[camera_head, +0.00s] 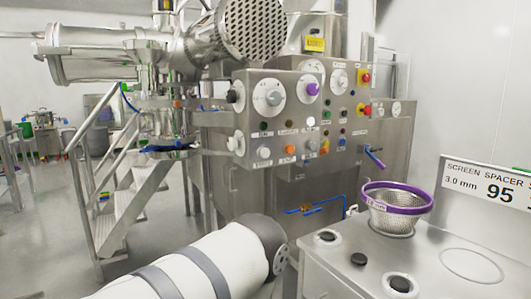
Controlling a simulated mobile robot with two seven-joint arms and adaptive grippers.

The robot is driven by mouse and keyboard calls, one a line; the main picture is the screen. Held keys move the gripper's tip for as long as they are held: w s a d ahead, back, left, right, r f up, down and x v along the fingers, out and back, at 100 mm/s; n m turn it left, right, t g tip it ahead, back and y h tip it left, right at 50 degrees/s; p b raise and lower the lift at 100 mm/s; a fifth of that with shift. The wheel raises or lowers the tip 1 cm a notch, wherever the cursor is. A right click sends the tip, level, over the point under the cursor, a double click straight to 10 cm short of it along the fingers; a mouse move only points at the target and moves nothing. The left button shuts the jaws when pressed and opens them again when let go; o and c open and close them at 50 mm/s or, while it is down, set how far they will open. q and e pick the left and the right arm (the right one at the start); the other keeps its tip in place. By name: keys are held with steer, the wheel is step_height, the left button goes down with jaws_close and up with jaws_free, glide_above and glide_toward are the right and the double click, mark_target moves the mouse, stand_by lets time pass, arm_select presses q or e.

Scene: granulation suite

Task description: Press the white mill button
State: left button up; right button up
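A steel control panel (249,112) stands in the middle of the view, with knobs, dials and several coloured buttons. A small white button (311,121) sits in its upper button row, between the dark and green buttons. The labels are too small to read, so I cannot confirm which button is the mill's. No gripper is in view. One of my arms, white with grey bands, shows at the bottom, ending in a dark joint below and in front of the panel.
A steel counter (440,262) at the lower right carries a purple-rimmed sieve basket (398,207) and a sign (487,183). Steel stairs with handrails (130,205) stand left of the panel. Grey floor is open at the left. Blue-handled valve piping (306,209) is under the panel.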

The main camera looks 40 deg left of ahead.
arm_select(q)
jaws_close()
stand_by(1.4)
